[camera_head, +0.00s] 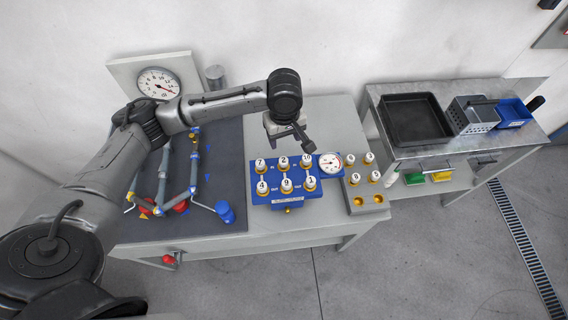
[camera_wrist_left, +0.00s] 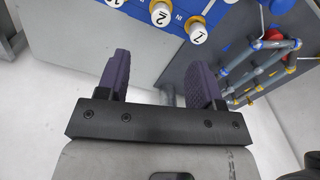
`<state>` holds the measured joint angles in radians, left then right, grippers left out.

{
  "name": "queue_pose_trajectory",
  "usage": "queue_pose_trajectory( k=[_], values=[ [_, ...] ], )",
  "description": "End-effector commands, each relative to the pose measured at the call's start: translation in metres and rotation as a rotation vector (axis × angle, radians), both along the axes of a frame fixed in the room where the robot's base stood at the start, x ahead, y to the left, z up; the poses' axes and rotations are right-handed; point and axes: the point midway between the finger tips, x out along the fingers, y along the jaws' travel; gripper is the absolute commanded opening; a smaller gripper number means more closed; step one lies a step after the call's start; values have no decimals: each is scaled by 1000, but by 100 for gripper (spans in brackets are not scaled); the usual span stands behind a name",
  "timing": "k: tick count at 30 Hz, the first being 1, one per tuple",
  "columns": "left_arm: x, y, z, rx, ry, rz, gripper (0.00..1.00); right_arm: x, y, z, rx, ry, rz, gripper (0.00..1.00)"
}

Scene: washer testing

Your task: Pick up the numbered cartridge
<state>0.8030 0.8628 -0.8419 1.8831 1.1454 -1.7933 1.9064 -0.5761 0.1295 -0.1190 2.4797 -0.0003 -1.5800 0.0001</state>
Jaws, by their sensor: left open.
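White numbered cartridges with yellow collars stand upright in two rows in a blue block (camera_head: 268,197). The back row reads 7 (camera_head: 260,165), 2 (camera_head: 283,162) and 10 (camera_head: 307,160); the front row reads 4 (camera_head: 262,187), 9 (camera_head: 286,184) and 1 (camera_head: 310,182). My left gripper (camera_head: 292,138) is open and empty, just behind and above the back row. In the left wrist view its two dark fingers (camera_wrist_left: 160,85) are spread apart, with cartridges 2 (camera_wrist_left: 160,14) and 7 (camera_wrist_left: 197,36) beyond them. My right gripper is not in view.
A grey block (camera_head: 369,200) holds several more white cartridges and has empty yellow holes in front. A small gauge (camera_head: 330,163) sits by the blue block. Pipework (camera_head: 193,165) and a large dial (camera_head: 158,83) are left. A side table holds a black tray (camera_head: 415,118).

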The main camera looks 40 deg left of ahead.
Motion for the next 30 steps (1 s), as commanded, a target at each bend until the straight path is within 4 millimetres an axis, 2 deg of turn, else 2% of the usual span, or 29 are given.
queue_pose_trajectory(
  k=[6, 12, 22, 30],
  values=[
    [-1, 0, -38, 1, 3, 8, 61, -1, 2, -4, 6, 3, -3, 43],
    [0, 0, -67, 1, 2, 6, 61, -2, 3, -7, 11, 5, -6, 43],
    [0, 1, -85, 0, 0, 5, 61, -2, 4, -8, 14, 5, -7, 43],
    [-1, 3, -120, 1, 0, 5, 61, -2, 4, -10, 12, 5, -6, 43]
  ],
)
